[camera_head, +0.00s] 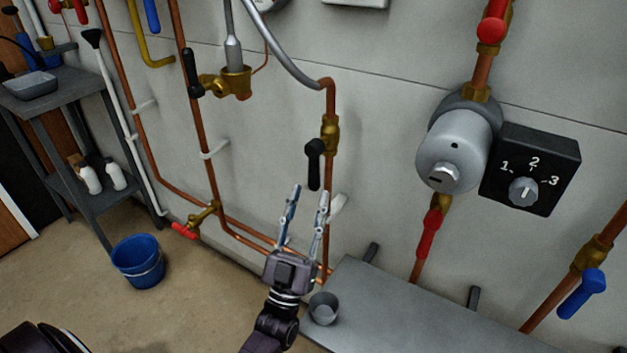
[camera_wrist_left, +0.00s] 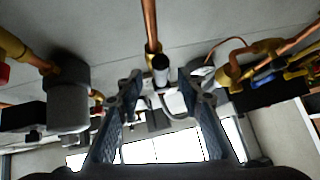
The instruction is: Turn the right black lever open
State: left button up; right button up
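The right black lever (camera_head: 314,168) sits on a brass valve (camera_head: 330,133) on a vertical copper pipe. Its handle hangs down, roughly along the pipe. My left gripper (camera_head: 311,192) is open and empty just below the handle, with its fingers pointing up. In the left wrist view, a dark lever end with a pale face (camera_wrist_left: 160,68) shows between and beyond the two open fingertips (camera_wrist_left: 159,77). I see no contact with it. Another black lever (camera_head: 191,73) is on a valve farther left. My right gripper is not in view.
A grey bench (camera_head: 410,315) with a small grey cup (camera_head: 323,308) is right of my left wrist. A silver pump (camera_head: 455,150) and black dial box (camera_head: 530,170) are on the wall at right. A blue bucket (camera_head: 138,262) stands on the floor at left.

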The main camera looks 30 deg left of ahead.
pick_arm(q)
jog(key=v, duration=0.6)
jog(key=shift+s+f, duration=0.2)
jog(key=shift+s, duration=0.05)
